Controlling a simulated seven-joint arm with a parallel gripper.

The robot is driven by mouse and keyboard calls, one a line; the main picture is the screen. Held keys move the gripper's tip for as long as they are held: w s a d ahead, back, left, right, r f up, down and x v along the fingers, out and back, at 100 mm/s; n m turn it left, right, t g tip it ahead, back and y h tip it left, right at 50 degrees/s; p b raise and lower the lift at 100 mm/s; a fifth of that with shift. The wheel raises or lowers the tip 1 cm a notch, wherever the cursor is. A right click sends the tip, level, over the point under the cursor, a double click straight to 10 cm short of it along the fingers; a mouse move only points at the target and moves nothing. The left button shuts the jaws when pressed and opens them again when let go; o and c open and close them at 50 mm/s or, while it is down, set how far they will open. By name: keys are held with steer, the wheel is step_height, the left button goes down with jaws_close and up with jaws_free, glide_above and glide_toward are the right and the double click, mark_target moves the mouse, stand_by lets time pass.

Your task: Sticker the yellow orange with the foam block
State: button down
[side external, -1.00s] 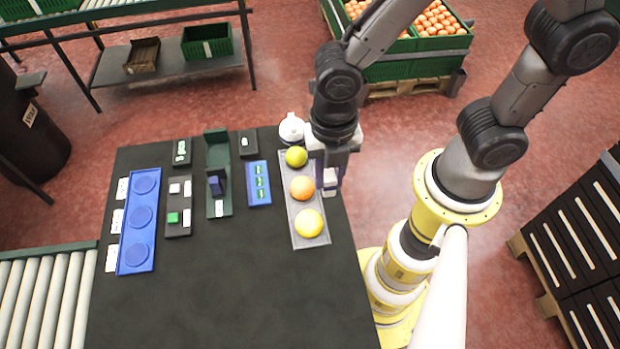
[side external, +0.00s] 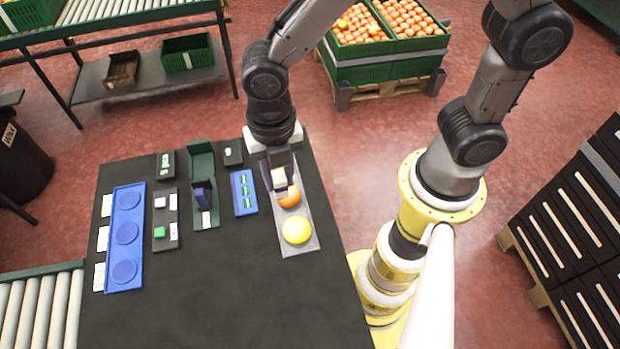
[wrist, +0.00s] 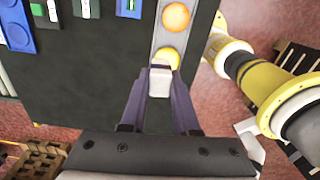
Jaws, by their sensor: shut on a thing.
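My gripper (side external: 277,178) is shut on the white foam block (side external: 279,180) and holds it above the grey fruit tray (side external: 307,242). The yellow orange (side external: 297,230) lies at the tray's near end. An orange-coloured fruit (side external: 291,200) lies behind it, partly covered by the block. The yellow-green fruit at the far end is hidden behind my gripper. In the wrist view the foam block (wrist: 160,83) sits between the fingertips and overlaps the yellow orange (wrist: 166,54); the orange-coloured fruit (wrist: 176,17) is beyond. I cannot tell whether the block's underside carries a sticker.
Left of the fruit tray are a blue tray with green labels (side external: 241,207), a green stand (side external: 203,215), a dark strip with small pads (side external: 173,244) and a blue tray with round recesses (side external: 123,266). The near part of the black table (side external: 220,300) is clear.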

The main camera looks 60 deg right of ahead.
steer(key=w+a+f, duration=0.1)
steer(key=w+f, duration=0.2)
steer(key=w, duration=0.5)
steer(key=shift+m, duration=0.5)
steer(key=shift+w+d+f, duration=0.2)
steer(key=shift+w+f, duration=0.2)
steer(key=shift+f, duration=1.05)
steer(key=shift+w+d+f, duration=0.2)
steer(key=shift+w+f, duration=0.2)
steer(key=shift+f, duration=1.05)
steer(key=shift+w+d+f, duration=0.2)
steer(key=shift+w+f, duration=0.2)
steer(key=shift+f, duration=1.05)
steer(key=shift+f, duration=0.6)
step_height(320, 180, up, 7)
